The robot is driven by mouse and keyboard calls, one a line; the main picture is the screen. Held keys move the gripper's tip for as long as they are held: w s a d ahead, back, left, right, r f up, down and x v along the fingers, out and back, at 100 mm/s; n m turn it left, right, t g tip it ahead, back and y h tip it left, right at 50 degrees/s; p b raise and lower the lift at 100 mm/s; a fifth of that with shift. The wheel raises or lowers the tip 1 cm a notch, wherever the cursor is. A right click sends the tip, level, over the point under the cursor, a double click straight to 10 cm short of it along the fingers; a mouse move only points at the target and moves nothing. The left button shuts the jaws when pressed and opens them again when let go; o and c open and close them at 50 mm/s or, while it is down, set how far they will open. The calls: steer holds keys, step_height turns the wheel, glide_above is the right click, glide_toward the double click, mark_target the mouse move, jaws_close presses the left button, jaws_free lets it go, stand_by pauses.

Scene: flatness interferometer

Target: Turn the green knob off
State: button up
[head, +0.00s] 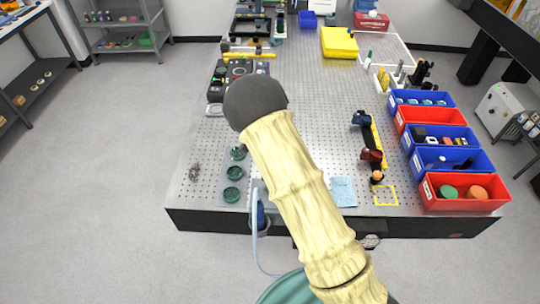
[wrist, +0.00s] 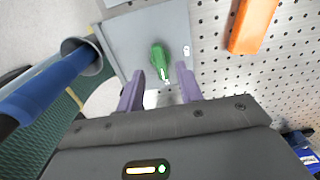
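The green knob (wrist: 158,58) shows in the wrist view on a flat grey panel (wrist: 125,45). It is an elongated handle with a pale mark near its lower end, which points down toward my gripper. A small white label sits on the panel to its right. My gripper (wrist: 160,86) has two purple fingers spread apart with nothing between their tips. The knob lies just beyond the fingertips, in line with the gap; I cannot tell whether they touch. In the head view my arm covers the gripper, and I cannot make out the knob.
A blue cylinder with a grey collar (wrist: 50,85) is left of the panel. An orange block (wrist: 252,25) lies on the perforated table (wrist: 215,75). In the head view, dark green round pieces (head: 233,172) stand left of my arm, and red and blue bins (head: 465,205) line the right edge.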

step_height(320, 180, up, 13)
steer(key=b, duration=0.2)
steer(key=shift+r, duration=0.1)
stand_by(0.4)
steer(key=s+d+r+n+t+b, duration=0.1)
steer(key=s+d+r+n+t, duration=0.1)
steer(key=s+d+n, duration=1.3)
steer(key=s+r+n, duration=0.1)
steer(key=s+n, duration=0.2)
steer(key=shift+s+d+n+t, duration=0.2)
steer(key=shift+d+n+t, duration=0.1)
steer(key=shift+d, duration=0.1)
